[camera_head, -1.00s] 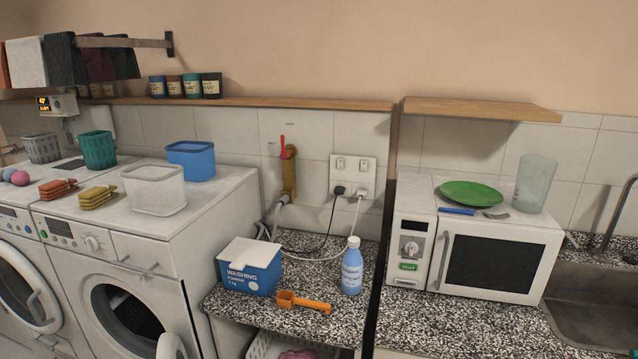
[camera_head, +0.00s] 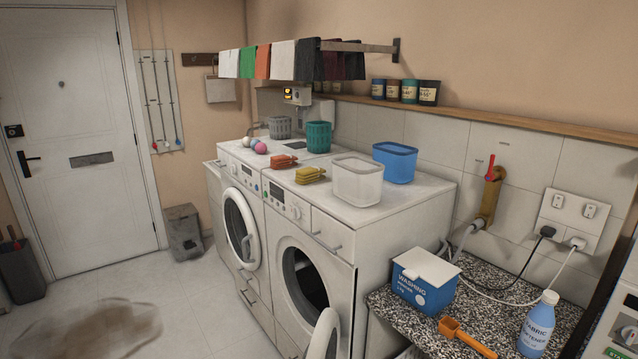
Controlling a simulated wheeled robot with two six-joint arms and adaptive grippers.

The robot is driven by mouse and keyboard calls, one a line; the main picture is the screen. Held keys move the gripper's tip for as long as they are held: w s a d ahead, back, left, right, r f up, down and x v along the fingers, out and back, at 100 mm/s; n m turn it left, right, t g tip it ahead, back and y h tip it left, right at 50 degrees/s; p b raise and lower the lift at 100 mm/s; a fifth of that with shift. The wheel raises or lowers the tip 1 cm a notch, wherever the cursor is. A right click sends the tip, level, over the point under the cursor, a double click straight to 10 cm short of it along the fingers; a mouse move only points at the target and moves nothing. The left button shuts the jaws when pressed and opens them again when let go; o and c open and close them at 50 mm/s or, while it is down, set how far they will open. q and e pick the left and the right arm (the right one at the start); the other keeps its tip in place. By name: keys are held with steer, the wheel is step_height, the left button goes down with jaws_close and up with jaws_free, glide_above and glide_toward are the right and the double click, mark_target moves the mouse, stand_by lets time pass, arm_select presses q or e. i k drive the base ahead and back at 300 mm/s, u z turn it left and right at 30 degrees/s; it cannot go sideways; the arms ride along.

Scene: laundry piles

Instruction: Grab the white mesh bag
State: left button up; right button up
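A pale, whitish bag (camera_head: 220,90) hangs from a dark wall rack (camera_head: 200,60) on the back wall, to the right of the door. It is small and far off, so I cannot tell whether it is mesh. A white open container (camera_head: 357,181) stands on the right-hand washing machine; it looks like a rigid bin, not a bag. Neither of my grippers is in view.
A grey bin (camera_head: 184,232) stands below the bag. A brown stain (camera_head: 90,335) marks the open floor. A washing powder box (camera_head: 425,279) sits on the speckled counter.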

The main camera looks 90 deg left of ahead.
mark_target(358, 181)
steer(key=u, duration=1.6)
steer(key=i, duration=0.1)
